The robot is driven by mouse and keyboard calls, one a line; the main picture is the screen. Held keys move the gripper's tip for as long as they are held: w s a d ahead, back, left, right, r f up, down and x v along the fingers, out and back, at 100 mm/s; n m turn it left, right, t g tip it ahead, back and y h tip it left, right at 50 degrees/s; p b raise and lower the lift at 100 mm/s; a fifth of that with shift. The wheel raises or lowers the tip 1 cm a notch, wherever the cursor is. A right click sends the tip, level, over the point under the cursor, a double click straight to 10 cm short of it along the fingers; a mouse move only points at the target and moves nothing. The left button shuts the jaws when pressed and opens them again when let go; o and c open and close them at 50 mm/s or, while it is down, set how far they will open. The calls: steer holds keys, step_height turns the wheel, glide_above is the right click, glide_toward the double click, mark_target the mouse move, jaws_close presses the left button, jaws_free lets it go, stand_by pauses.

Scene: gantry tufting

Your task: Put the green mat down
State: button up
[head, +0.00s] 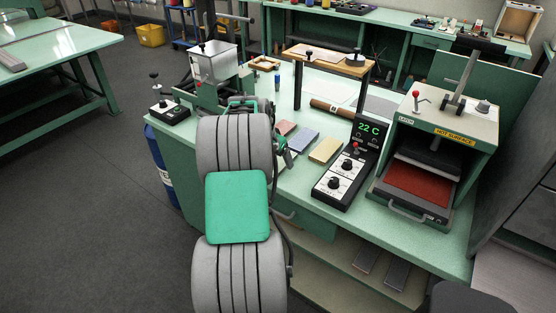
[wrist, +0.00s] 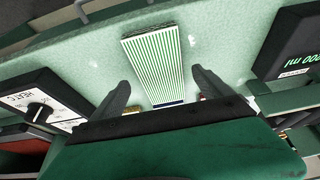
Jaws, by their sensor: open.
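A green-and-white striped mat (wrist: 152,58) lies on the pale green bench top in the wrist view. I take it to be the green mat; its near end is hidden by my gripper's dark body. My gripper (wrist: 160,75) is open, with one dark finger on each side of the mat. A gap shows between each finger and the mat's edge. In the head view my own arm covers this spot, so I cannot make out the striped mat or the fingertips there.
Pink (head: 285,128), blue (head: 302,139) and yellow (head: 325,149) pads lie on the bench (head: 415,250). A control box (head: 347,172) reading 22 C and a hot press (head: 440,140) stand to the right. A hopper machine (head: 213,65) stands behind my arm.

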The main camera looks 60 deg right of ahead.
steer(key=shift+x, duration=0.85)
steer(key=c, duration=1.6)
steer(key=shift+w+r, duration=0.1)
steer(key=shift+r, duration=0.05)
